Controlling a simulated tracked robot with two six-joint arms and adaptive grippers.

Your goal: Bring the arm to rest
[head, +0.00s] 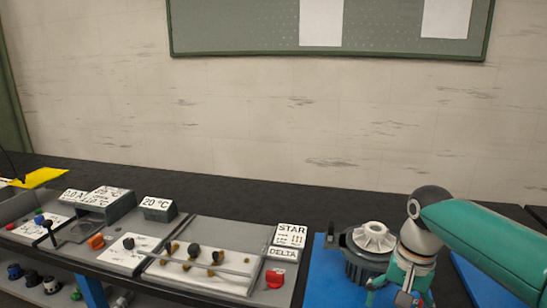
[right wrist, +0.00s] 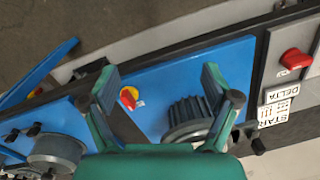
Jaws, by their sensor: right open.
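My right arm comes in from the right in the head view, with its gripper (head: 400,296) low in the picture, in front of the motor. The right wrist view shows the gripper's two green fingers (right wrist: 165,90) spread wide with nothing held between them. A dark ribbed motor (head: 368,254) with a pale fan wheel stands on a blue plate (head: 323,270). In the right wrist view the motor (right wrist: 188,115) lies beyond the fingers, partly hidden by the right one. My left gripper is not in view.
A red knob on a yellow disc (right wrist: 129,97) sits on the blue plate. A panel with a red switch (head: 275,278) and STAR and DELTA labels (head: 291,236) stands left of the motor. Benches with knobs and terminals (head: 200,258) fill the left. A green board (head: 380,40) hangs behind.

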